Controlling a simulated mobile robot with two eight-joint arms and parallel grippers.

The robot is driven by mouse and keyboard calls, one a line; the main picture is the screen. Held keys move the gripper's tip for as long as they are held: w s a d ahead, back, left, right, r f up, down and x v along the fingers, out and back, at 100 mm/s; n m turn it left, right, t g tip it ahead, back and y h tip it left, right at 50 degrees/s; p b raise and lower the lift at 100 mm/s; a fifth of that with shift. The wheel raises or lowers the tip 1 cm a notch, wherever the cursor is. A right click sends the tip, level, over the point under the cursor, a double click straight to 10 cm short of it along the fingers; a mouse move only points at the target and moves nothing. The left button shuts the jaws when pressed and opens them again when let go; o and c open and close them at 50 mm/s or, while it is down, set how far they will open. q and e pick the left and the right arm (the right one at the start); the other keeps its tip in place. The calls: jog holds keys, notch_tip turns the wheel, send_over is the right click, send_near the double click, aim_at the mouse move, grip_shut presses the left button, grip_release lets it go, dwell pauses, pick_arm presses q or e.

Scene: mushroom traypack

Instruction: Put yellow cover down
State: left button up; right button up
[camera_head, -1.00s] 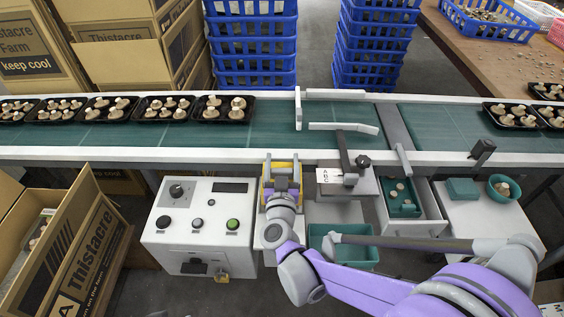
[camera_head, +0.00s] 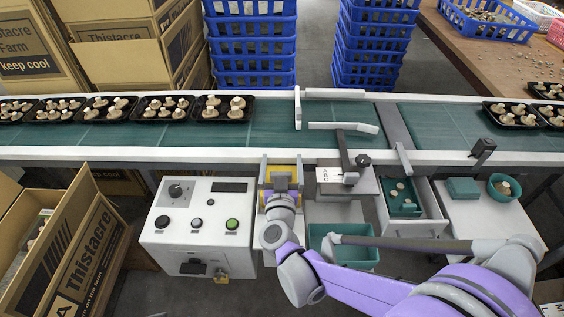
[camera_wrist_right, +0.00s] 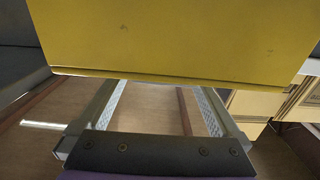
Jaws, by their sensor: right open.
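The yellow cover (camera_head: 282,171) shows between and beyond my right gripper's fingers in the head view, left of the small grey stand and just in front of the conveyor. In the right wrist view its flat yellow face (camera_wrist_right: 175,40) fills the upper part. My right gripper (camera_head: 282,160) is open, with one finger on each side of the cover in the head view. In the wrist view the fingers (camera_wrist_right: 160,95) are spread, with a bare gap between them, and reach up to the cover's lower edge. Whether they touch it is unclear. My left gripper is not in view.
A white control box (camera_head: 170,238) with knobs and buttons stands left of the gripper. The green conveyor (camera_head: 270,140) runs behind, with black mushroom trays (camera_head: 178,107). A teal bin (camera_head: 352,252) and a stand with a printed label (camera_head: 332,177) are to the right.

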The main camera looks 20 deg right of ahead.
jog(key=shift+r+p, duration=0.4)
jog(key=v, duration=1.2)
jog(key=shift+p, duration=0.4)
jog(key=shift+r, duration=0.1)
